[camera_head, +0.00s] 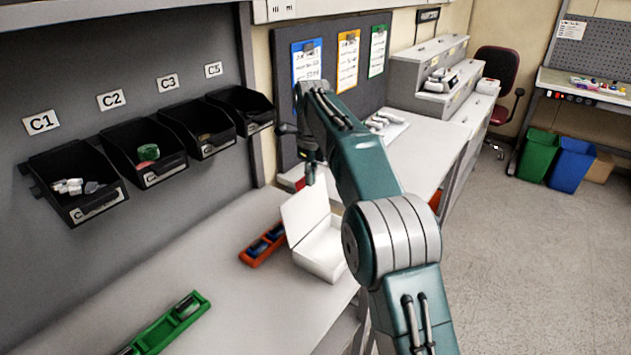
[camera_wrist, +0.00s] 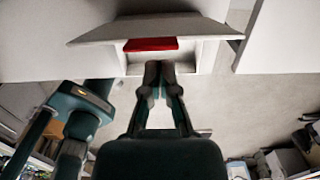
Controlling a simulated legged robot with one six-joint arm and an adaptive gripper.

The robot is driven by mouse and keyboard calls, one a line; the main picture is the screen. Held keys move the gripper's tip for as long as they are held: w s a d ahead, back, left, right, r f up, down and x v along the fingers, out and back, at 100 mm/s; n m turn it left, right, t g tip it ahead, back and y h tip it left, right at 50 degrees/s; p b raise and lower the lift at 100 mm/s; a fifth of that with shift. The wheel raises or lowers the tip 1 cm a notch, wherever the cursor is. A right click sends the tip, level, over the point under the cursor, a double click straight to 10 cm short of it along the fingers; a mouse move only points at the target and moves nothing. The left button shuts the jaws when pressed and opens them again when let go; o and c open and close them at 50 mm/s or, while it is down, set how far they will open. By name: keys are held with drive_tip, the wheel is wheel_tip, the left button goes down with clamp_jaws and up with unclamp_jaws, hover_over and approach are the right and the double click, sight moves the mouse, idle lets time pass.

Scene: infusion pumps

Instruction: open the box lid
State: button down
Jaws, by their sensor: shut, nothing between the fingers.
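A white box (camera_head: 323,252) stands on the near bench, close to its right edge. Its lid (camera_head: 304,214) is raised and tilted up on the left side, so the box is open. In the wrist view the lid (camera_wrist: 160,27) spans above the opening, and a red item (camera_wrist: 150,44) shows inside. My gripper (camera_head: 310,178) is just above the lid's upper edge in the head view; whether it touches cannot be told. In the wrist view my gripper (camera_wrist: 160,68) has its fingers together, empty, in front of the opening. The box interior is mostly hidden in the head view.
A red tray (camera_head: 262,245) with dark blue items lies left of the box. A green tray (camera_head: 172,325) lies nearer. Black bins (camera_head: 75,183) hang on the left wall. My arm covers part of the bench's right side. The bench between the trays is clear.

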drive_tip(key=shift+w+a, duration=0.2)
drive_tip(key=shift+a, duration=0.5)
drive_tip(key=shift+d, duration=0.1)
drive_tip(key=shift+d, duration=0.2)
drive_tip(key=shift+r, duration=0.15)
drive_tip(key=shift+a+r, duration=0.15)
drive_tip(key=shift+r, duration=0.45)
drive_tip(key=shift+f, duration=0.1)
